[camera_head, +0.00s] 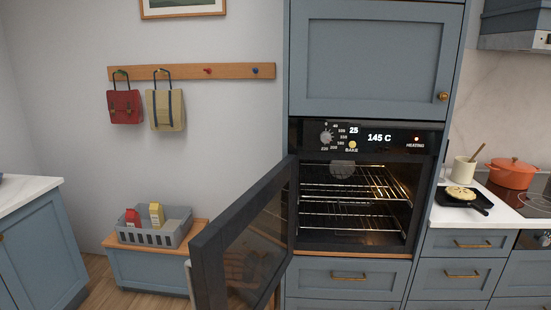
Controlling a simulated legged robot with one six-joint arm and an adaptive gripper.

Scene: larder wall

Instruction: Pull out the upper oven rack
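The built-in oven (423,195) stands in a tall blue cabinet right of centre. Its dark glass door (245,245) is swung wide open on the left side, toward me. Inside, the upper oven rack (350,188) is a wire shelf that sits within the lit cavity. The lower rack (345,212) lies below it, also inside. No food or dish can be made out on either rack. A pale round shape (342,168) shows near the top of the cavity; I cannot tell what it is. My gripper is not in view.
The open door takes up the space front left of the oven. A grey crate (180,238) sits on a low bench at left. A counter with a frying pan (464,199) and an orange pot (511,174) is at right. A drawer (348,278) lies beneath the oven.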

